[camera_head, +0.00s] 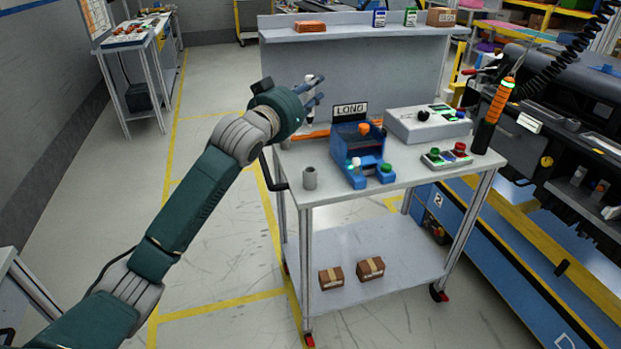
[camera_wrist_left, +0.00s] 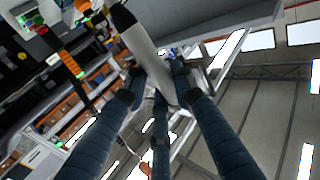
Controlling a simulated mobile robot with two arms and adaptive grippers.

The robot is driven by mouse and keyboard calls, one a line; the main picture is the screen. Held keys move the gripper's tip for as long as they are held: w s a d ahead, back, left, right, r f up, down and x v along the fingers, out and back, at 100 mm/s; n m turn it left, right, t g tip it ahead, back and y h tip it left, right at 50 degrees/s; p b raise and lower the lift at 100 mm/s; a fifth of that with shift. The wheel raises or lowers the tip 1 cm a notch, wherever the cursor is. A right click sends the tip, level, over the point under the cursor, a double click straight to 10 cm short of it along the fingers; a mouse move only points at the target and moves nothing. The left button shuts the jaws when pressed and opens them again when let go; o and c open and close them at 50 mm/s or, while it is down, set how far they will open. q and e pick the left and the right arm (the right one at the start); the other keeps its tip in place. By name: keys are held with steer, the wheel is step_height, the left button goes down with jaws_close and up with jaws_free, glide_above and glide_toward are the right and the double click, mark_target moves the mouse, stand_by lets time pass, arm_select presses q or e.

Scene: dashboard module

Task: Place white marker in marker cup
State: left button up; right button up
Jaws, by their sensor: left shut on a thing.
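My left gripper (camera_head: 314,99) is shut on the white marker (camera_head: 309,123), above the back left part of the cart top. In the left wrist view the marker (camera_wrist_left: 150,52) is a white shaft with a dark end, held between the blue fingers (camera_wrist_left: 160,95). In the head view the fingers and wrist partly hide it, and it looks roughly upright. A small grey cup (camera_head: 310,179), which looks like the marker cup, stands near the front left corner of the cart top. The gripper and marker are behind the cup and apart from it. My right gripper is not in view.
A blue fixture (camera_head: 357,152) with a "LONG" sign (camera_head: 350,110) stands right of the cup. A grey box (camera_head: 428,124) and a button panel (camera_head: 446,156) are farther right. An orange object (camera_head: 305,135) lies below the gripper. The cart top around the cup is clear.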

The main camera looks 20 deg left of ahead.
arm_select(q)
step_height(320, 180, down, 19)
steer(key=shift+r, duration=0.15)
stand_by(0.4)
steer(key=o, duration=0.9)
steer(key=shift+o, duration=0.2)
